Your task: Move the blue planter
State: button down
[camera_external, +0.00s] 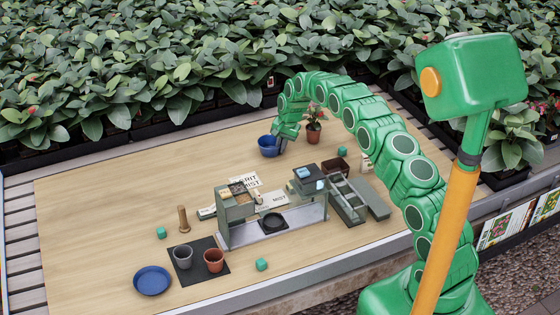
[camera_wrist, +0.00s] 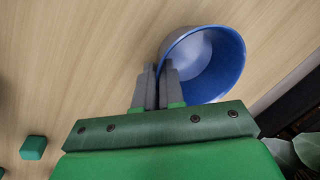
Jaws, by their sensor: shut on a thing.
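The blue planter (camera_external: 267,147) is at the back of the wooden table, left of a small potted plant. In the wrist view the blue planter (camera_wrist: 218,62) is an empty round pot with its opening showing. My gripper (camera_external: 280,141) reaches down at its right side. In the wrist view my gripper's fingers (camera_wrist: 158,75) are shut on the planter's near wall, one finger at each side of the rim. I cannot tell whether the base touches the table.
A potted plant (camera_external: 313,126) stands close to the right of my gripper. A bench structure (camera_external: 270,222) with signs stands mid-table. A blue dish (camera_external: 152,281), a grey pot (camera_external: 183,257) and a terracotta pot (camera_external: 214,260) are front left.

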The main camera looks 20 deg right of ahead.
jog(key=shift+d, duration=2.35)
jog(key=c, duration=1.2)
grip_release()
jog(key=shift+o, duration=0.2)
jog(key=shift+r, duration=0.1)
jog(key=v, duration=0.7)
jog(key=shift+r, duration=0.25)
jog(key=shift+s, duration=0.1)
